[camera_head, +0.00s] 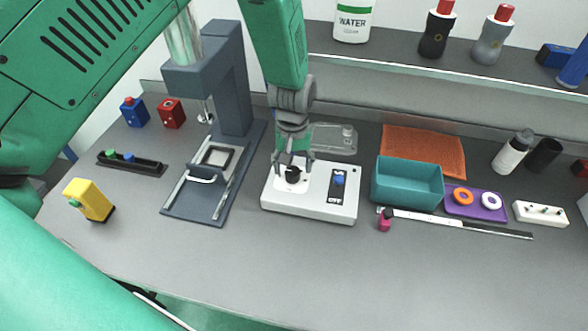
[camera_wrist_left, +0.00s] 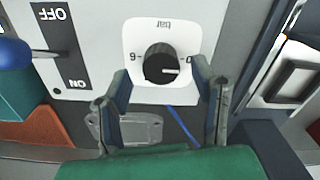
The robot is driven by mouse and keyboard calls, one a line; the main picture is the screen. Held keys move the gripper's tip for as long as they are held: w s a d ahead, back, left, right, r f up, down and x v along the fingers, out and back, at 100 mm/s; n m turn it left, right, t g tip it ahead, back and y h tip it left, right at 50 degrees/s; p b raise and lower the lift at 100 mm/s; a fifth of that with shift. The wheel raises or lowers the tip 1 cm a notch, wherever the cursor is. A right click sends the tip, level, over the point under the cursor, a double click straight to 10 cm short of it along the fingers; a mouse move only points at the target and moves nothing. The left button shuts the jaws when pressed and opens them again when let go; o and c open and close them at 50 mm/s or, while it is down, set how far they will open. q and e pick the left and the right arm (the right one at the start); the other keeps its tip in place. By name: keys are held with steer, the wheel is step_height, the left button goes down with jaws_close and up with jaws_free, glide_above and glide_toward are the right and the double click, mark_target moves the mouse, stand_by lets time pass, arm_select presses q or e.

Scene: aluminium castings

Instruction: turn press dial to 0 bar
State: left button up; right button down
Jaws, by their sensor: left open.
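The press dial (camera_head: 292,174) is a black round knob on a white control box (camera_head: 310,205). In the left wrist view the dial (camera_wrist_left: 160,64) sits on a white plate (camera_wrist_left: 185,32), seen upside down, with "bar" at its top edge, a 0 at the right and another numeral at the left. A pale pointer line on the knob points right, near the 0 side. My left gripper (camera_head: 293,160) is over the dial; its open fingers (camera_wrist_left: 161,74) stand on either side of the knob. I cannot tell whether they touch it. My right gripper is not in view.
A blue ON/OFF switch (camera_head: 338,179) stands right of the dial on the same box. The grey-blue press (camera_head: 236,95) stands to the left. The front of the table is clear.

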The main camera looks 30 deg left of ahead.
mark_target(293, 170)
arm_select(q)
step_height(293, 170, up, 10)
steer(key=shift+w+f, duration=0.15)
stand_by(0.6)
